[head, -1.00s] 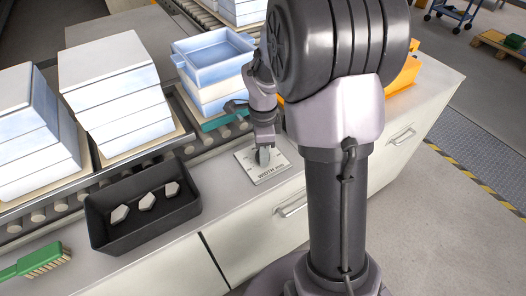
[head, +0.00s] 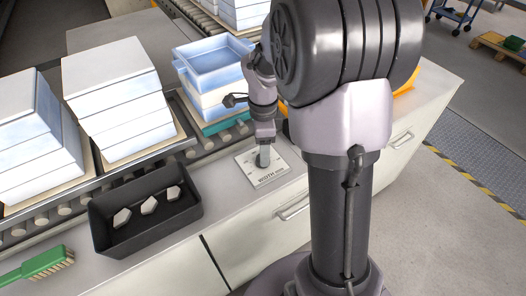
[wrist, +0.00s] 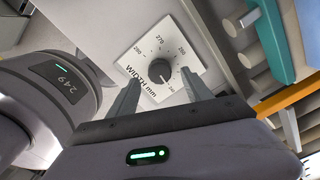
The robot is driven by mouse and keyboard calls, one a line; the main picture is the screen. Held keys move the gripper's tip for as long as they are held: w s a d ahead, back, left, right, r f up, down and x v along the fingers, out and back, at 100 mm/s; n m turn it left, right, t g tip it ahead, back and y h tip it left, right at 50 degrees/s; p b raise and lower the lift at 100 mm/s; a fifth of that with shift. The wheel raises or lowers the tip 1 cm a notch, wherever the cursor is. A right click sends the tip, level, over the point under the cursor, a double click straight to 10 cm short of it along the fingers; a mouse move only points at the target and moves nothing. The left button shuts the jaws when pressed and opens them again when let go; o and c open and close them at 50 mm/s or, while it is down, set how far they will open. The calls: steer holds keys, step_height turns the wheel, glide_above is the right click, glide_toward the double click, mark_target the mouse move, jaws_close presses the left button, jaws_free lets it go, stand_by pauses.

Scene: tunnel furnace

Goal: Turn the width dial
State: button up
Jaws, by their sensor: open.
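The width dial (wrist: 160,71) is a dark round knob on a white plate (wrist: 137,45) marked "WIDTH mm", with a ring of numbers around it. A light pointer mark on the knob seems to face the lower right in the wrist view. My gripper (wrist: 160,75) is open, with one finger on each side of the knob in that view. I cannot tell whether either finger touches it. In the head view my gripper (head: 263,157) points down over the plate (head: 270,180) on the counter, and its fingers hide most of the knob.
A black tray (head: 103,232) with several pale pieces and a green brush (head: 42,262) lie on the counter to the left. Behind runs a roller conveyor with stacked white blocks (head: 112,90) and a blue-white open box (head: 205,65). An orange object (head: 405,85) is partly behind my arm.

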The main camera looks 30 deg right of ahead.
step_height(320, 180, up, 14)
steer(key=p, duration=0.4)
steer(key=shift+p, duration=0.4)
steer(key=shift+f, duration=0.1)
steer(key=s+a+r+n+t+y, duration=0.1)
steer(key=s+a+r+n+t, duration=0.1)
steer(key=s+a+n, duration=0.6)
steer(key=s+a+r+n+t+y+b, duration=0.1)
steer(key=s+a+r+n+t, duration=0.2)
steer(key=s+a+n, duration=0.5)
steer(key=shift+s+r+n+t+b, duration=0.35)
steer(key=shift+s+n, duration=0.35)
steer(key=shift+n, duration=0.5)
steer(key=shift+f, duration=0.1)
